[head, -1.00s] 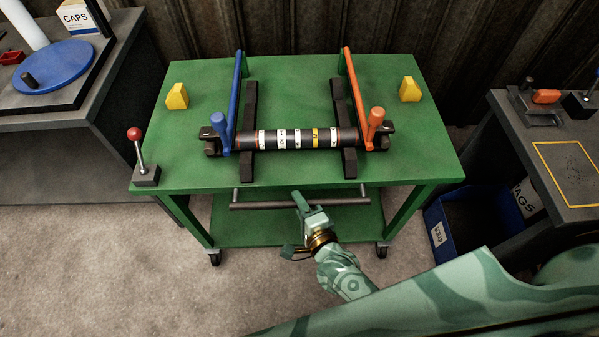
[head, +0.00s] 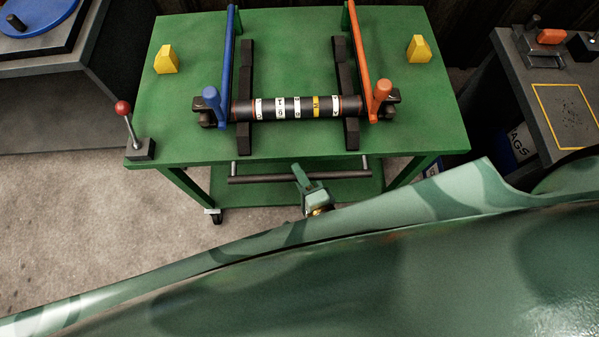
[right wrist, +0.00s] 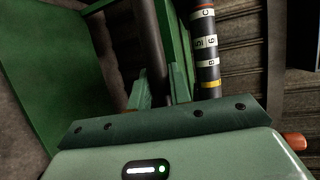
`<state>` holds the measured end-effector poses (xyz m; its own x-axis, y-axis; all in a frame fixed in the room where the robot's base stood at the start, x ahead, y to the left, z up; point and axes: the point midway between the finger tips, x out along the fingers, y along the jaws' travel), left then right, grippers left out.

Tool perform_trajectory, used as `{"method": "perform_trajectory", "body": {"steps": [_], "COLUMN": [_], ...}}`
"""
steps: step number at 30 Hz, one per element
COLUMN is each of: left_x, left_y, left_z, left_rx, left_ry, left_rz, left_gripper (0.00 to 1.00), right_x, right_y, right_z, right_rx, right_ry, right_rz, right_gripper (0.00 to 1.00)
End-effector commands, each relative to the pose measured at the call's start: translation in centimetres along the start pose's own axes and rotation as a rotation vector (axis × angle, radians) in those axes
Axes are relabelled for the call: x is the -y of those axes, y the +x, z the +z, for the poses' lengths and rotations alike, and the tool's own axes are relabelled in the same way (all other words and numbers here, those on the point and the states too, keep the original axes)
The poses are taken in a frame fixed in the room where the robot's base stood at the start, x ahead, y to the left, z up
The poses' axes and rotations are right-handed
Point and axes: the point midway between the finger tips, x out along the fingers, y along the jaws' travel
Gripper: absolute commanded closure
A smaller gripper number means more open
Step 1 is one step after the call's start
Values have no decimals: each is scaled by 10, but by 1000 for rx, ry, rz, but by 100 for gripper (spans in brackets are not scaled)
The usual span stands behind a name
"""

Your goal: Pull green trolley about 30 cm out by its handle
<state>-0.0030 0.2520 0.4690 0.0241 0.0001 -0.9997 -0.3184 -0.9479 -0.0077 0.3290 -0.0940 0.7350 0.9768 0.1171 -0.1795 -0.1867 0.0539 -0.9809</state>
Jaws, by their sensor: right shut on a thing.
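The green trolley (head: 190,130) stands in the middle of the head view. Its handle (head: 255,179) is a dark horizontal bar on two short posts under the front edge of the top. My right gripper (head: 308,185) is shut on the handle near its middle. In the right wrist view the handle (right wrist: 150,50) runs down between my fingers (right wrist: 158,88). My forearm and body hide much of the area below the trolley. My left gripper is not in view.
A banded black shaft (head: 268,110) lies across two dark rails on the trolley, with blue and orange levers and yellow blocks around it. A red-knobbed lever (head: 123,108) stands at the front left corner. Grey benches flank the trolley at left (head: 60,110) and right (head: 520,80).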

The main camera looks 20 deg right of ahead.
Motion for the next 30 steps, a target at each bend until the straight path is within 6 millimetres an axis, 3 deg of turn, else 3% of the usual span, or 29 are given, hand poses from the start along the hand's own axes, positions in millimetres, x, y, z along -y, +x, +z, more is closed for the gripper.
{"method": "perform_trajectory", "body": {"steps": [1, 2, 3, 4, 12, 17, 30], "left_x": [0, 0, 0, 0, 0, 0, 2], "left_y": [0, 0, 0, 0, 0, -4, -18], "left_z": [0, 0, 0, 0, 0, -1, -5], "left_rx": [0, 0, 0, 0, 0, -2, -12], "left_ry": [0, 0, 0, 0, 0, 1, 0], "left_rz": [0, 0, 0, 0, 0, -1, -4], "left_gripper": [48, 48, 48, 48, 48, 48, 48], "right_x": [-2, -2, -2, -2, -1, 0, 0], "right_y": [-1, -1, -1, -1, -1, -17, -129], "right_z": [1, 1, 1, 1, 0, 0, 0], "right_rx": [2, 2, 2, 2, 1, 1, 2], "right_ry": [-1, -1, -1, -1, 0, 0, -1], "right_rz": [5, 5, 5, 4, 2, 3, 5], "right_gripper": [100, 72, 61, 59, 59, 59, 59]}}
